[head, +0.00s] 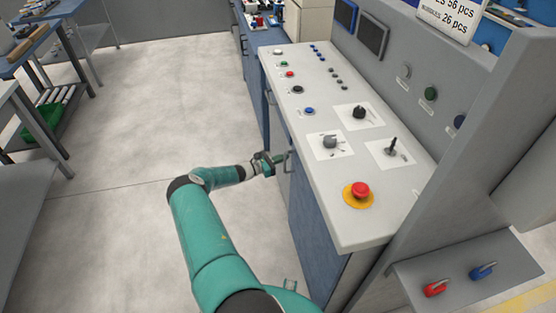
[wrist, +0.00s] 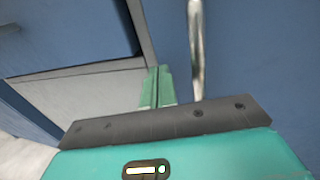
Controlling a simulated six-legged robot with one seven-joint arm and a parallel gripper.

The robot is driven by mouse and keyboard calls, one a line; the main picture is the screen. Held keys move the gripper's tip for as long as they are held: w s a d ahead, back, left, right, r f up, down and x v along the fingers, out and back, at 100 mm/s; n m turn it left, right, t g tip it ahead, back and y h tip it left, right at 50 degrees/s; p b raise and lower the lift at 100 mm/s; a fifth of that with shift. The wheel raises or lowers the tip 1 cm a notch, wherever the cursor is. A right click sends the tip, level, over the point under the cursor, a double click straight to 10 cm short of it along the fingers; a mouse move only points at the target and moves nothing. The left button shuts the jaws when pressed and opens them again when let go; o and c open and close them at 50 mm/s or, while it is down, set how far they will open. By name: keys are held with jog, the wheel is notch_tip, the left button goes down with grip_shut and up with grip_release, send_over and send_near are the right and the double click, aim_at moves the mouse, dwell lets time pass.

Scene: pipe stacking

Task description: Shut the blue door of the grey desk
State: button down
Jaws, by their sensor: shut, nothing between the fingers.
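The grey desk (head: 300,75) is a sloped console with blue panels below its top. In the wrist view, a blue door panel (wrist: 255,60) fills the right side, with an upright metal handle (wrist: 197,45) on it. The handle also shows in the head view (head: 288,162), low on the desk's left side. My gripper (head: 279,157) is at the desk's side close to the handle. In the wrist view its green fingers (wrist: 157,76) are together and empty, just left of the handle. I cannot tell how far the door stands open, or whether the fingers touch it.
A red emergency button (head: 360,191) and several knobs sit on the desk top above my gripper. Red and blue levers (head: 435,288) are at the lower right. Workbenches (head: 35,45) stand at the far left. The floor (head: 130,130) between is clear.

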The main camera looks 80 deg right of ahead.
jog(key=shift+a+x, duration=0.2)
jog(key=shift+x, duration=1.4)
jog(key=shift+s, duration=0.3)
jog(key=v, duration=1.5)
jog(key=shift+w, duration=0.5)
jog(key=shift+d, duration=0.1)
